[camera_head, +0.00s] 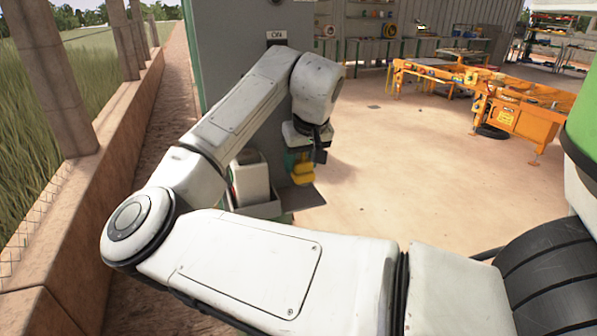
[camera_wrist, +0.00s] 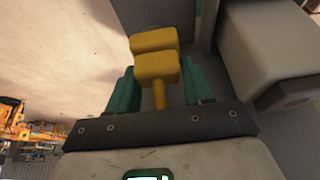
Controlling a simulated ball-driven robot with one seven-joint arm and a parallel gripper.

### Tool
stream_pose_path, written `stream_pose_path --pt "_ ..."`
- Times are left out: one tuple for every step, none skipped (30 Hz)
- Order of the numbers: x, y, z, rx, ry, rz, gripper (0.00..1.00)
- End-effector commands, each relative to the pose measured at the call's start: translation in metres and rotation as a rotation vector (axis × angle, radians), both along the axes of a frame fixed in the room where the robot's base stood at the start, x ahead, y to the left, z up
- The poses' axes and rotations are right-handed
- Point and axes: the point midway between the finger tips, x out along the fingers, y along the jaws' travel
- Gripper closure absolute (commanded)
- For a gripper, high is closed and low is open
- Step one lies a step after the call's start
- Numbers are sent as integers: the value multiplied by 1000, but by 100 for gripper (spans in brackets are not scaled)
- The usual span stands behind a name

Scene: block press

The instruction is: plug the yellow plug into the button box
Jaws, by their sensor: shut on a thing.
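The yellow plug (camera_head: 303,174) hangs below my wrist in the head view, low beside the grey wall. In the wrist view, the yellow plug (camera_wrist: 156,66) shows two thick yellow sections and a thin stem. My gripper (camera_wrist: 160,88) has its green fingers on either side of the plug and is shut on it. In the head view, my gripper (camera_head: 300,160) is partly hidden by the wrist. I cannot tell for sure which thing is the button box. A pale box (camera_head: 250,178) stands left of the plug, partly behind my arm, and shows close at right in the wrist view (camera_wrist: 265,45).
A grey wall panel (camera_head: 232,70) with a small "ON" sign (camera_head: 277,36) stands behind my arm. A low brick wall with posts (camera_head: 95,130) runs along the left. An orange machine (camera_head: 505,112) stands at the right back. The floor (camera_head: 400,170) between is clear.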

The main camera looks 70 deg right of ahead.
Motion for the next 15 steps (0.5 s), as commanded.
stream_pose_path --pt "-6 4 9 -4 -3 -3 76" --pt "-10 7 15 -3 -4 -4 76" --pt "-15 11 23 -4 -3 -4 76" --pt "-19 15 29 -4 -4 -4 76" --pt "-23 18 36 -3 -4 -4 76" --pt "-29 23 45 -4 -3 -5 76" --pt "-34 27 49 -4 -5 -5 76" --pt "-41 32 51 -3 -3 -6 76" --pt "-48 39 55 -3 -5 -7 76" --pt "-53 43 58 -3 -4 -5 76" --pt "-58 47 62 -2 -4 -6 76" --pt "-65 53 65 -2 -5 -6 76" --pt "-68 57 69 -2 -7 -4 76" --pt "-72 60 72 -1 -8 -3 76" --pt "-77 65 74 0 -8 -3 76"
